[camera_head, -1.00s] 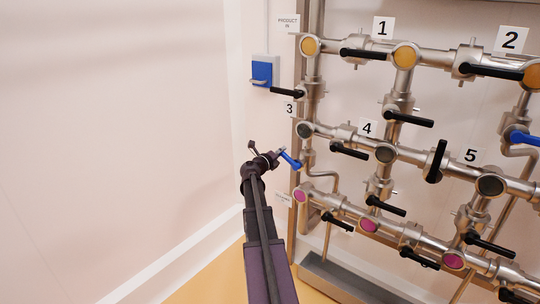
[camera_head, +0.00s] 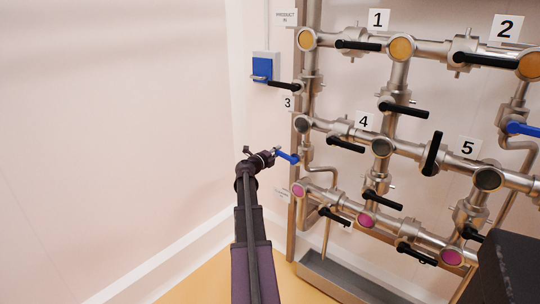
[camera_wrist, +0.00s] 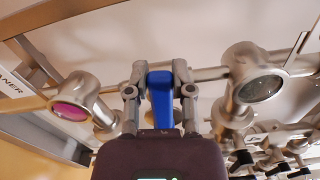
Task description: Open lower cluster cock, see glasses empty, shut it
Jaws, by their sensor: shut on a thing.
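My gripper (camera_head: 275,153) is shut on a blue lever handle (camera_head: 288,157) at the left end of the pipe rack, between the middle and lower rows. The wrist view shows the blue handle (camera_wrist: 160,98) upright between both fingers. The lower row has magenta round glasses (camera_head: 298,191), (camera_head: 366,219) and (camera_head: 451,257). The middle row has dark grey glasses (camera_head: 302,124), (camera_head: 382,147) and (camera_head: 488,179). The wrist view shows a magenta glass (camera_wrist: 71,111) at left and a grey glass (camera_wrist: 261,88) at right. The valve body behind the blue handle is mostly hidden.
The top row has yellow glasses (camera_head: 400,47). Several black levers (camera_head: 404,109) stick out from the rack. Another blue lever (camera_head: 522,128) is at the right edge. A blue wall box (camera_head: 262,69) hangs at upper left. A dark block (camera_head: 510,268) covers the lower right corner.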

